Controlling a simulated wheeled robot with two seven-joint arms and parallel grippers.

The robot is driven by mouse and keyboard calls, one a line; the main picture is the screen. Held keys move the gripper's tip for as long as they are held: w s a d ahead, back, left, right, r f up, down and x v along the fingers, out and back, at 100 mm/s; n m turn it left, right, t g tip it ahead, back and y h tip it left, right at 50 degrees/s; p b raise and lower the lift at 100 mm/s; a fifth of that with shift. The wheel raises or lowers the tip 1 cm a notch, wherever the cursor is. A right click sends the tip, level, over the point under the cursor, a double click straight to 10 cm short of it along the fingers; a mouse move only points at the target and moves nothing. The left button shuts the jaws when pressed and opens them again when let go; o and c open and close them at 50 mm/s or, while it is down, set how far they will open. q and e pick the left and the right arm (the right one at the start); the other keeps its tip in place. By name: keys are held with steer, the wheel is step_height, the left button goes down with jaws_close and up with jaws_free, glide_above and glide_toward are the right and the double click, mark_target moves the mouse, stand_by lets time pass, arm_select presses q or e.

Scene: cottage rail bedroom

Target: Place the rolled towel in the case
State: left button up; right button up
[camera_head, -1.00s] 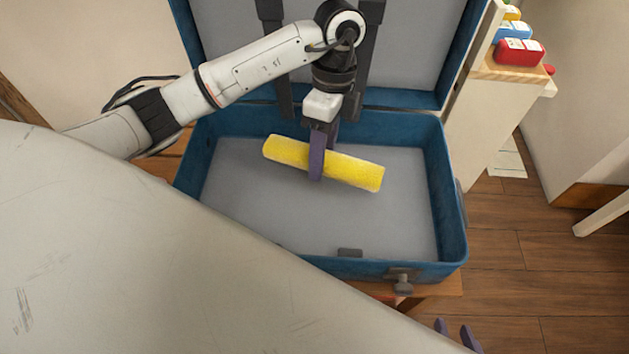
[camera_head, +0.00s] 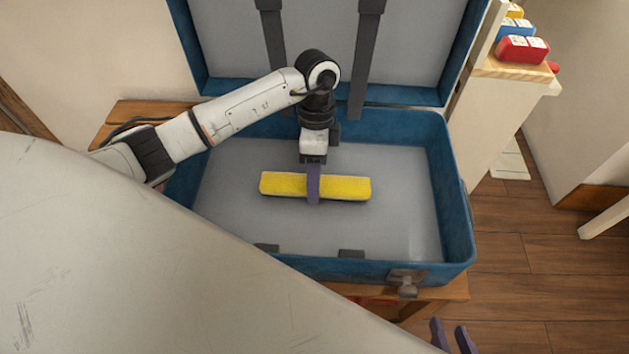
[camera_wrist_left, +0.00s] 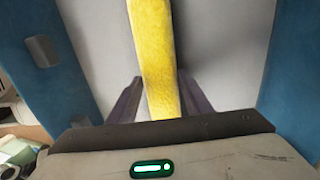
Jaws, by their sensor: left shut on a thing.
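The yellow rolled towel (camera_head: 345,188) lies crosswise inside the open blue case (camera_head: 457,205), low over its grey floor with a dark shadow beneath. I cannot tell whether it touches the floor. My left gripper (camera_head: 313,191) points down into the case and is shut on the towel near its middle. In the left wrist view the towel (camera_wrist_left: 152,45) runs between the two purple fingers, with the case wall (camera_wrist_left: 42,65) at the left. My right gripper (camera_head: 453,340) shows only its purple fingertips at the bottom edge, apart and empty.
The case lid stands open at the back, with dark straps (camera_head: 367,60). The case rests on a wooden bench (camera_head: 440,292). A pale cabinet (camera_head: 505,110) with coloured blocks (camera_head: 522,49) stands at the right. The case floor around the towel is clear.

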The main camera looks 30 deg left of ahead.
arm_select(q)
steer(key=shift+f, duration=0.1)
steer(key=o, duration=1.1)
steer(key=p+v, duration=0.2)
steer(key=v, duration=0.5)
steer(key=shift+r, duration=0.4)
